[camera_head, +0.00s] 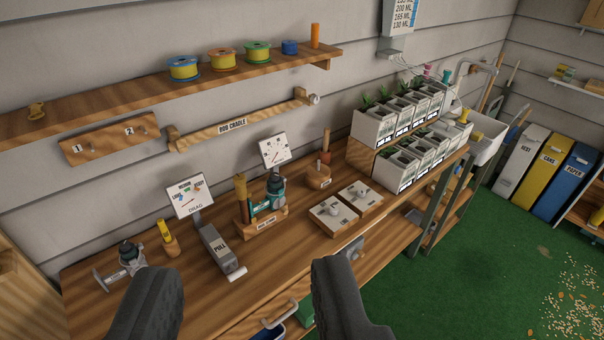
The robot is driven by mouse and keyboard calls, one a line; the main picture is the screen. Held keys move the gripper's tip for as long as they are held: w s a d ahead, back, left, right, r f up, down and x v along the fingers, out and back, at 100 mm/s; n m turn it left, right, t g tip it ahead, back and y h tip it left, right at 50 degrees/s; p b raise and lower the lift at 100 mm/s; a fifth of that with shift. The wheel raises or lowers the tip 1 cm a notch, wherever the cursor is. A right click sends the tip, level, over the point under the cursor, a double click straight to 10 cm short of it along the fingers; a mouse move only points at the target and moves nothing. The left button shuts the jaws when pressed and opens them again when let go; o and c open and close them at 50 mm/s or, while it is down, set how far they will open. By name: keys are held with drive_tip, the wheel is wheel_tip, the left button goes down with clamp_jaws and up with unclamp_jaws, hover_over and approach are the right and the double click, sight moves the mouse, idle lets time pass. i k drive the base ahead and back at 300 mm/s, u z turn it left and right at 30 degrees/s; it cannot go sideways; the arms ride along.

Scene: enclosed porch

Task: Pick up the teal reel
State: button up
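A teal reel (273,190) with a dark top stands in a wooden holder at the middle of the workbench, beside an upright wooden handle. A second, darker green-teal reel (129,255) with a silver foot and crank stands at the bench's left end. I cannot tell for sure which of the two is meant. My gripper (252,298) is open, with two dark fingers wide apart at the bottom of the view. It is empty and nearer to me than both reels. The left finger is just right of the darker reel in the picture.
The workbench (290,245) bears a drag gauge (190,197), a grey pull block (218,249), and two knobbed blocks (347,206). White planters (408,160) fill its right end. A wall shelf (130,100) holds spools (222,58).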

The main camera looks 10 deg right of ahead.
sight(274, 191)
drive_tip(key=u, duration=0.05)
drive_tip(key=i, duration=1.2)
drive_tip(key=u, duration=0.4)
